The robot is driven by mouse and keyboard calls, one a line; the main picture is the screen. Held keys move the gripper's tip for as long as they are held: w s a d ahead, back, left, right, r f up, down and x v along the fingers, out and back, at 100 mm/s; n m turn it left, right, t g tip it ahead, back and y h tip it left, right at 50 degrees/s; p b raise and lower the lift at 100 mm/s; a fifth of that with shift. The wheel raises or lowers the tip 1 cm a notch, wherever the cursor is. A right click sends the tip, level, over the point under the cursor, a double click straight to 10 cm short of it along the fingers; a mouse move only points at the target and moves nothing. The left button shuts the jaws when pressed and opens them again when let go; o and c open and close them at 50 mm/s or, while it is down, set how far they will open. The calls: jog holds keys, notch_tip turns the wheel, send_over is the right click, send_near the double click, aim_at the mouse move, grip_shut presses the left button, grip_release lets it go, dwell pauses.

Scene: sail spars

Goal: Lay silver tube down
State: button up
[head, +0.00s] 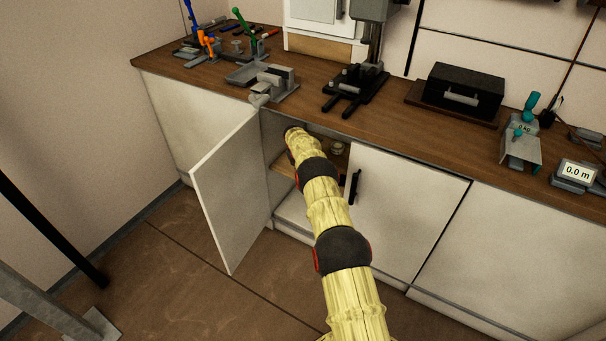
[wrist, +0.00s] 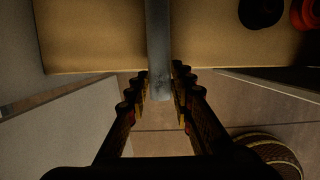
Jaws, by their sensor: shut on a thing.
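The silver tube (wrist: 159,45) shows in the wrist view as a grey bar running from the top edge down between my fingers. My gripper (wrist: 158,92) is shut on it near its lower visible end. The tube reaches over a tan shelf (wrist: 90,45); I cannot tell whether it touches the shelf. In the head view my yellow arm reaches into an open cabinet, and the gripper and tube are hidden there. The cabinet shelf (head: 283,172) shows beside my arm.
The open white cabinet door (head: 230,195) stands left of my arm. A closed door (head: 400,205) with a black handle is to the right. A dark round thing (wrist: 261,11) and a red ring-shaped thing (wrist: 306,14) sit on the shelf's right. The worktop (head: 310,105) lies above.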

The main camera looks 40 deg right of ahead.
jog(key=shift+d+b, duration=0.1)
jog(key=shift+b, duration=0.2)
jog(key=shift+f, duration=1.1)
jog(key=o, duration=1)
jog(key=shift+c, duration=0.7)
